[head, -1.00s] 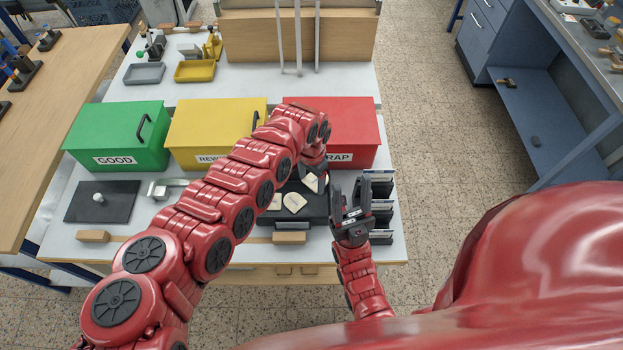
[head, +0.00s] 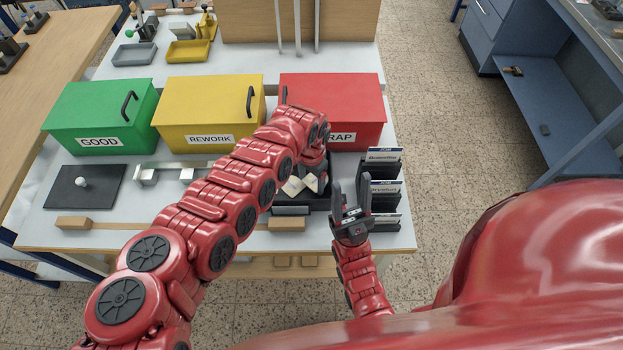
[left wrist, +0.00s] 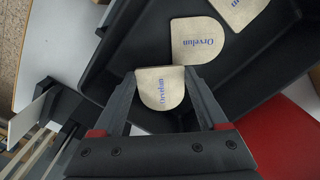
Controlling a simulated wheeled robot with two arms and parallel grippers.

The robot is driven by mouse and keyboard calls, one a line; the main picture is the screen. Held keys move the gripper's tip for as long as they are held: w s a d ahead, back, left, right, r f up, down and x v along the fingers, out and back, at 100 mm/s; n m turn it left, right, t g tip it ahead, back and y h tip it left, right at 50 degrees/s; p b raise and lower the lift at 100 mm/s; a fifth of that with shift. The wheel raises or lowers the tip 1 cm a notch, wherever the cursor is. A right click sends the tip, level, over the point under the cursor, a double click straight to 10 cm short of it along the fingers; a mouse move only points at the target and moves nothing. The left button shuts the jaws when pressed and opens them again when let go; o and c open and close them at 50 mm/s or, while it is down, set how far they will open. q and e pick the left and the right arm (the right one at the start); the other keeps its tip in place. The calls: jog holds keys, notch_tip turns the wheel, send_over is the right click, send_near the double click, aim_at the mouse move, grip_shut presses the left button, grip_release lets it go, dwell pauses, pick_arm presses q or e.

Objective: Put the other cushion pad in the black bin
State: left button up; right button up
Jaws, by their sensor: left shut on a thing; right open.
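My left gripper (left wrist: 159,75) is shut on a cream, rounded cushion pad (left wrist: 160,90) printed "Orvelun", in the left wrist view. Two similar pads, one nearer (left wrist: 197,42) and one at the top edge (left wrist: 238,11), lie in the black bin (left wrist: 130,32). The held pad appears over the bin floor; its height above it is unclear. In the head view the black bin (head: 291,209) stands before the red box, partly hidden by my left arm, and my left gripper (head: 313,172) is over it. My right gripper (head: 350,188) is open and empty, right of the bin.
Green GOOD (head: 99,118), yellow REWORK (head: 208,112) and red box (head: 334,98) stand behind. A card rack (head: 384,192) stands close right of my right gripper. A dark plate with a knob (head: 85,188) and wooden blocks (head: 287,224) lie on the table.

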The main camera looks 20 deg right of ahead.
pick_arm(q)
jog(key=o, duration=1.2)
notch_tip(320, 180, up, 10)
jog(key=p, duration=0.7)
jog(key=shift+p, duration=0.4)
